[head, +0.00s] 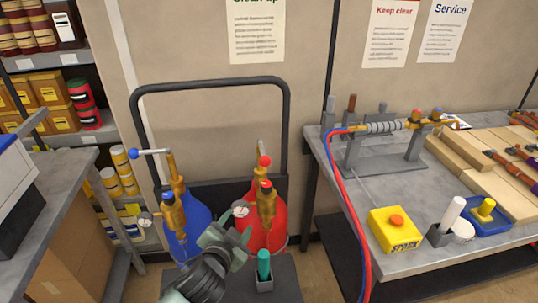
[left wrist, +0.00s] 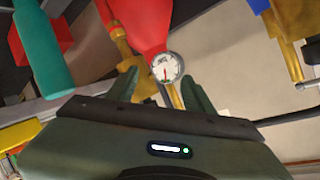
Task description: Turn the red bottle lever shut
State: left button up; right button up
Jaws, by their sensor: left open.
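The red bottle (head: 278,218) stands on a cart beside the blue bottle (head: 197,216). A brass valve (head: 266,203) and a white gauge (head: 240,209) are at its top. Its lever (head: 264,160) has a red ball end and a short foreshortened rod. My left gripper (head: 226,236) is in front of the red bottle, below the lever and apart from it. In the left wrist view its fingers (left wrist: 160,88) are spread, with the gauge (left wrist: 167,68) framed between them and the red bottle (left wrist: 140,25) behind. I cannot make out the lever there.
The blue bottle's lever (head: 150,152) points left with a blue ball end. A teal cylinder (head: 264,266) stands in a holder at the cart's front. The cart handle (head: 210,84) rises behind. A workbench (head: 385,195) with hoses (head: 345,200) is right; shelves are left.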

aim_at(262, 164)
pick_arm(q)
jog(key=w+d+r+m+t+h, duration=0.1)
jog(key=w+r+m, duration=0.1)
jog(key=w+r, duration=0.1)
jog(key=w+d+r+m+t+h, duration=0.1)
jog(key=w+d+r+m+h, duration=0.1)
jog(key=r, duration=0.2)
jog(key=w+d+r+m+t+h, duration=0.1)
jog(key=w+r+m, duration=0.1)
jog(key=w+r, duration=0.1)
jog(key=shift+w+d+r+m+h, duration=0.3)
jog(key=shift+d+r+m+h, duration=0.1)
jog(key=shift+r, duration=0.25)
jog(key=shift+w+d+r, duration=0.1)
jog(key=shift+w, duration=0.25)
jog(key=p+x, duration=0.1)
jog(key=x, duration=0.6)
jog(key=shift+c, duration=0.3)
jog(key=shift+s, duration=0.1)
jog(key=c, duration=1)
grip_shut()
jog(key=shift+f, duration=0.2)
